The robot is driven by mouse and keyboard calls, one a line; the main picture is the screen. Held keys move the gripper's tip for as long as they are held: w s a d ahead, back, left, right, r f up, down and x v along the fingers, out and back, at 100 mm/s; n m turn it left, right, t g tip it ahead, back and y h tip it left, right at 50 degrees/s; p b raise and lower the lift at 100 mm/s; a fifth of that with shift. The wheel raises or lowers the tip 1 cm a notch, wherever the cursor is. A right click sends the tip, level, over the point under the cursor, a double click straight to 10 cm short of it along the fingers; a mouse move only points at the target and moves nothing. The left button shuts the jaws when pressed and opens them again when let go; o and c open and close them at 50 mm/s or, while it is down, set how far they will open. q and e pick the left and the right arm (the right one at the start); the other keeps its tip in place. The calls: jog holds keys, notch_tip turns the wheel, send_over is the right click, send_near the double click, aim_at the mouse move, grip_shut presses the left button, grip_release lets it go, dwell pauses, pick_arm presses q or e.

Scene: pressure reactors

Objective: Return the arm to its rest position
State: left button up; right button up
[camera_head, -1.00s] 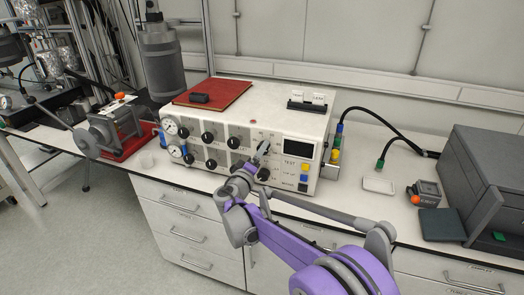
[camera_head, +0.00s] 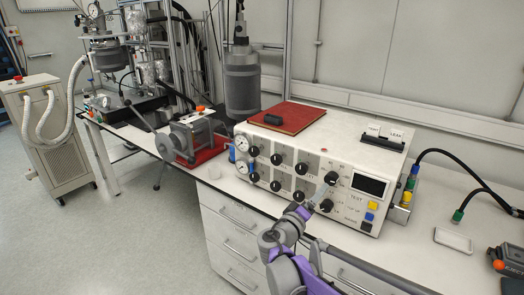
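My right arm comes in from the lower right. Its gripper (camera_head: 323,192) is at the front of the white control box (camera_head: 345,148), close to the black knobs left of the display (camera_head: 370,186). The fingertips overlap the knob area, and I cannot tell whether they touch a knob or how far apart they are. My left arm and gripper are not in view.
The box stands on a white bench with drawers (camera_head: 238,218). A red book (camera_head: 288,117) lies on the box. Cables and a white dish (camera_head: 453,240) are right.

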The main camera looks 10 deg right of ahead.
jog(key=s+d+f+m+g+y+p, duration=0.1)
jog(key=s+f+g+y+p, duration=0.15)
jog(key=s, duration=0.75)
jog(key=s+a+f+g+y, duration=0.1)
jog(key=s+a+f+y, duration=0.2)
jog(key=s, duration=0.4)
jog(key=s+a+f+m+g+y+p, duration=0.1)
jog(key=s+a+f+y, duration=0.2)
jog(key=s+a, duration=0.3)
jog(key=s+a+f+g+y+p, duration=0.1)
jog(key=s+a+f+y, duration=0.3)
jog(key=s, duration=0.4)
jog(key=shift+s+a+m+g+y, duration=0.3)
jog(key=shift+s+a+g+y, duration=0.1)
jog(key=shift+y, duration=0.25)
